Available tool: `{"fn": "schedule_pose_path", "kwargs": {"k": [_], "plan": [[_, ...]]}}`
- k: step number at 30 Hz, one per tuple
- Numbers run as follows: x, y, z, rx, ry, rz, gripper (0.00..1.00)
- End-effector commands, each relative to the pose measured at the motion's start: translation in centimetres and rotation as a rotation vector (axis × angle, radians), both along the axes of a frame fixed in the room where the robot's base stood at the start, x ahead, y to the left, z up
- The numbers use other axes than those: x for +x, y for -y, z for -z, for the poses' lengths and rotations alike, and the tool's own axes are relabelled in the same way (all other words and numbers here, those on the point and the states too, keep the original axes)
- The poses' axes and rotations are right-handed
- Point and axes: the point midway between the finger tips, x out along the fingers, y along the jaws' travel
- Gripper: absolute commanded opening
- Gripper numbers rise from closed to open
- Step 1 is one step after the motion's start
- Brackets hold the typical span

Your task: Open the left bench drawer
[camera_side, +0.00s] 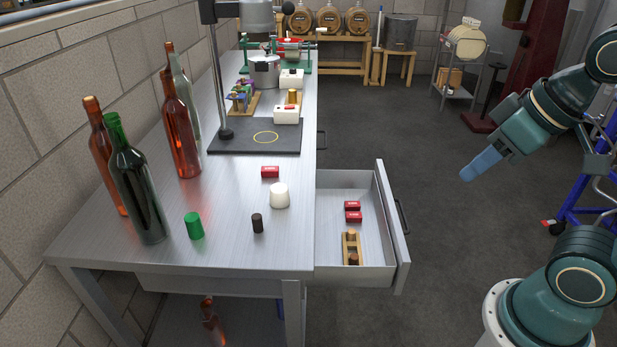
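A bench drawer (347,276) at the near end of the steel bench (190,262) stands pulled out to the right. Its front panel, with a dark handle (402,217), is well clear of the bench side. Another dark handle (321,140) shows farther back on the bench side; the drawer there looks shut. My gripper (470,174), with pale blue fingers, is in the air to the right of the open drawer, apart from it. The gap between its fingers cannot be made out.
A press stand (255,137) is farther back. Floor between drawer and arm is clear; a blue cart (580,215) stands at right.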

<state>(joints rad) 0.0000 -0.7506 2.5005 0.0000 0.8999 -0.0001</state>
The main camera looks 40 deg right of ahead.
Motion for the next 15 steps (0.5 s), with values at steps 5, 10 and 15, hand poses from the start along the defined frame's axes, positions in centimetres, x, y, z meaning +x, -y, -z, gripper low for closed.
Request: {"fn": "schedule_pose_path", "kwargs": {"k": [5,10,15], "plan": [[0.8,0.3,0.0,0.003,-0.015,0.019,0.33],[1.7,0.6,-0.1,0.009,-0.03,0.042,0.33],[3.0,1.1,0.0,0.016,-0.05,0.071,0.33]]}}
